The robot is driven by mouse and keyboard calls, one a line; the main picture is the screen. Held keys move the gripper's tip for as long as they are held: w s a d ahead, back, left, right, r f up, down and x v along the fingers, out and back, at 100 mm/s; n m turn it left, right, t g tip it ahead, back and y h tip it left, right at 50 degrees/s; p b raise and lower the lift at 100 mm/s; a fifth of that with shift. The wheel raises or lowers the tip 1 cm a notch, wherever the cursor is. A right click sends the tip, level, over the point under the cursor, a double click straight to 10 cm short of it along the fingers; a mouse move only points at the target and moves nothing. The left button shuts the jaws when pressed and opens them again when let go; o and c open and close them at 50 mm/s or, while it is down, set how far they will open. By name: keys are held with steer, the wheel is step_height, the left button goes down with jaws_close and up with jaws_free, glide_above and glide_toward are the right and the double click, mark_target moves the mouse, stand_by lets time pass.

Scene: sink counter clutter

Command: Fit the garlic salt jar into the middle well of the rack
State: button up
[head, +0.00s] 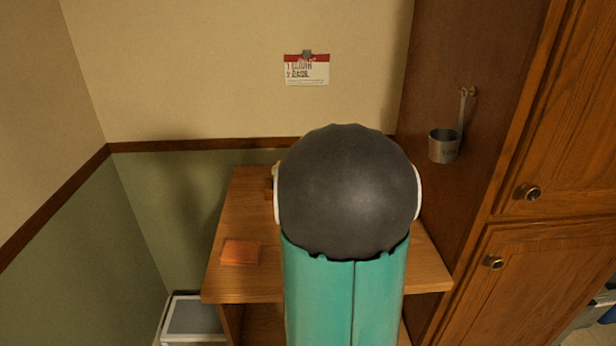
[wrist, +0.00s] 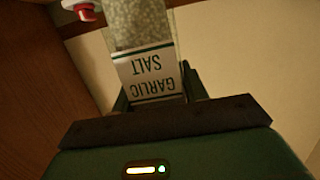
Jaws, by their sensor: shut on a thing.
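The garlic salt jar (wrist: 140,30) shows in the wrist view as a clear body with pale grains and a white label with green lines. Its lettering appears upside down. My gripper (wrist: 155,92) is shut on the jar near the label, with one dark finger on each side. The jar's upper end runs out of the picture. In the head view my own arm covers the middle of the wooden counter, so the gripper and jar are hidden there. I cannot make out the rack or its middle well in either view.
An orange block (head: 240,252) lies on the left of the wooden counter (head: 232,287). A metal cup (head: 444,146) hangs on the cabinet side at right. A card (head: 307,69) is on the wall. A small red and white thing (wrist: 84,11) shows in the wrist view.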

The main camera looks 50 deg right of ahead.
steer(key=shift+w+d+f, duration=1.25)
steer(key=shift+d+f, duration=0.3)
steer(key=shift+f, duration=0.5)
steer(key=shift+w+d+f, duration=1.25)
steer(key=shift+d+f, duration=0.3)
steer(key=shift+f, duration=0.5)
steer(key=shift+w+d+f, duration=1.25)
steer(key=shift+d+f, duration=0.3)
steer(key=shift+f, duration=0.5)
steer(key=shift+f, duration=0.15)
steer(key=o, duration=1)
steer(key=shift+o, duration=0.2)
